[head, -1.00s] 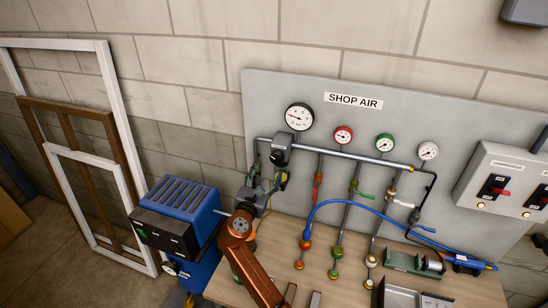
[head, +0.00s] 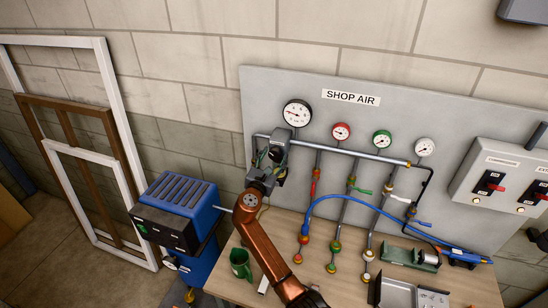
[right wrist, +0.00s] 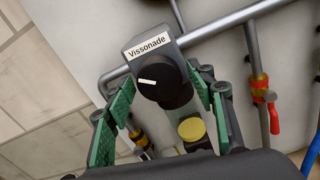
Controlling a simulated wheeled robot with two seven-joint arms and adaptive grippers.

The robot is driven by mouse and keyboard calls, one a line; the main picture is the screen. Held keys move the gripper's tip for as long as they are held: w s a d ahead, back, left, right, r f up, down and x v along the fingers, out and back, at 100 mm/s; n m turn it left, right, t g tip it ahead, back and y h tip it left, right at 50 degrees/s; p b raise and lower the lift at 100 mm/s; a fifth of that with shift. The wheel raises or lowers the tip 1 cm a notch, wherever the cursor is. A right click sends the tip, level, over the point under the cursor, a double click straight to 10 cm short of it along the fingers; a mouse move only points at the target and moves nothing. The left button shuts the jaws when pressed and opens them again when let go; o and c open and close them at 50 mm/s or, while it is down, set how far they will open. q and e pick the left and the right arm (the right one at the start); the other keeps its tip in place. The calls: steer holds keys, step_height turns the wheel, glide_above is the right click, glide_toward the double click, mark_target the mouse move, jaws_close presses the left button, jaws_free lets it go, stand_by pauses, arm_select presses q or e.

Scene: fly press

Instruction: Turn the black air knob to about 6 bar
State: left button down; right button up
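The black air knob (right wrist: 160,82) is in the middle of the right wrist view, below a grey housing labelled "Vissonade" (right wrist: 148,44). A white mark on its face lies nearly level, tilted slightly. Gaps show between pads and knob, so I see no grip. In the head view my right gripper (head: 268,163) is at the regulator and hides the knob. The large white gauge (head: 297,113) hangs above it; its needle points left, but the number is too small to read. My left gripper is out of view.
A yellow-capped part (right wrist: 192,130) sits close below the knob. A green mug (head: 240,263) stands on the bench; a blue machine (head: 180,205) is left.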

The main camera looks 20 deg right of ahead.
steer(key=c, duration=0.9)
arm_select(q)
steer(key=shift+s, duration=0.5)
arm_select(e)
steer(key=shift+c, duration=0.3)
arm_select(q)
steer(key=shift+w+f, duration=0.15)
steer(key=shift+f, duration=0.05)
arm_select(e)
steer(key=shift+m, duration=0.3)
steer(key=shift+b, duration=0.35)
steer(key=m+b, duration=0.4)
steer(key=m, duration=0.2)
steer(key=shift+a, duration=0.1)
steer(key=m+b, duration=0.3)
steer(key=m, duration=0.1)
arm_select(q)
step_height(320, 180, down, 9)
steer(key=b, duration=0.1)
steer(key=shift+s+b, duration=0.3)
steer(key=shift+b, duration=0.1)
arm_select(e)
steer(key=shift+m, duration=1.6)
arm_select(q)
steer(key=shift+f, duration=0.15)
arm_select(e)
steer(key=shift+r, duration=0.1)
